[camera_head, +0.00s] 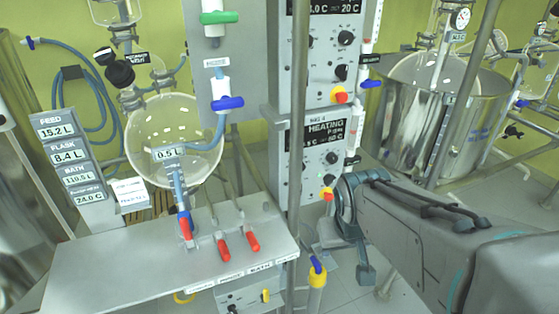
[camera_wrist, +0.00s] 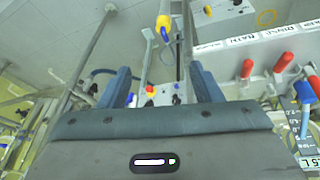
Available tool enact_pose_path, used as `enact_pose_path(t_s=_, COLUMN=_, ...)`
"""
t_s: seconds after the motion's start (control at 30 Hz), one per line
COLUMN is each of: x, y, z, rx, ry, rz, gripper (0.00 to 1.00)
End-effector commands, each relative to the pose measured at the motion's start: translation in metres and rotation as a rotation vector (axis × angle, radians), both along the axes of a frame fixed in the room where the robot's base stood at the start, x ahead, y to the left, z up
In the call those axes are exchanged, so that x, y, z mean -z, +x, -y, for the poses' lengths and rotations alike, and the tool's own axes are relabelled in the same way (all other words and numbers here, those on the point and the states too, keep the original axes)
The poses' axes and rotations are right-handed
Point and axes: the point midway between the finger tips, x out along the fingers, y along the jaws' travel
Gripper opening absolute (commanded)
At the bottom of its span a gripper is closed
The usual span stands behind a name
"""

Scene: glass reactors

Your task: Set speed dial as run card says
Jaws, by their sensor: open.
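Two grey control boxes with black dials stand one above the other in the head view: the upper box (camera_head: 283,60) and the lower box (camera_head: 283,165), whose display reads HEATING. Each has a red-and-yellow button. I cannot tell which dial is the speed dial. A small white card (camera_head: 132,193) stands left of the bench; its print is unreadable, and I cannot tell whether it is the run card. My gripper (camera_head: 346,222) is right of the lower box, apart from it. In the wrist view my gripper (camera_wrist: 160,85) is open and empty, with a red-and-yellow button (camera_wrist: 151,90) showing between the fingers.
A grey bench (camera_head: 120,255) with red-handled levers (camera_head: 223,248) is at the front left. A glass flask (camera_head: 172,125) hangs behind it. A metal post (camera_head: 292,210) and a yellow valve with a blue handle (camera_head: 317,278) stand left of my gripper. A steel vessel (camera_head: 440,115) is behind my arm.

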Motion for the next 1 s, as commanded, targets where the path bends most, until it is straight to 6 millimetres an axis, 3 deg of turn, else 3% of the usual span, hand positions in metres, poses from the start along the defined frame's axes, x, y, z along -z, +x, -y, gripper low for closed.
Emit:
enact_pose_path(t_s=0.03, x=0.025, y=0.02, z=0.007, rx=-0.014, ry=-0.036, rz=0.024, gripper=0.58)
enact_pose_path(t_s=0.2, x=0.078, y=0.102, z=0.02, rx=-0.146, ry=-0.134, rz=0.17, gripper=0.58)
enact_pose_path(t_s=0.5, x=0.161, y=0.225, z=0.013, rx=-0.401, ry=-0.083, rz=0.509, gripper=0.58)
enact_pose_path(t_s=0.6, x=0.173, y=0.253, z=0.01, rx=-0.451, ry=-0.032, rz=0.649, gripper=0.58)
enact_pose_path(t_s=0.73, x=0.175, y=0.281, z=0.013, rx=-0.486, ry=0.039, rz=0.846, gripper=0.58)
enact_pose_path(t_s=1.0, x=0.149, y=0.303, z=0.031, rx=-0.488, ry=0.13, rz=1.177, gripper=0.58)
